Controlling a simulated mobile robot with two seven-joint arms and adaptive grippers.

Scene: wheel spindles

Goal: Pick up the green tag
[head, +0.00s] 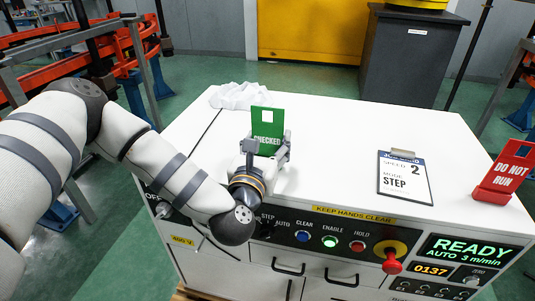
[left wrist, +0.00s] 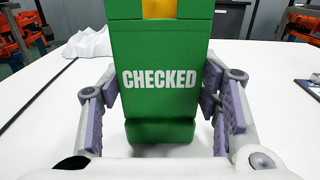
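My left gripper (head: 268,149) has one finger at each side edge of the tag. In the left wrist view the purple pads of the left gripper (left wrist: 162,100) appear to press against both edges. My right gripper is not in view.
A white sign (head: 405,177) reading STEP lies on the right, and a red DO NOT RUN sign (head: 503,171) stands at the right edge. A crumpled white cloth (head: 240,96) lies at the back left. Buttons and a red knob (head: 392,262) line the front panel.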

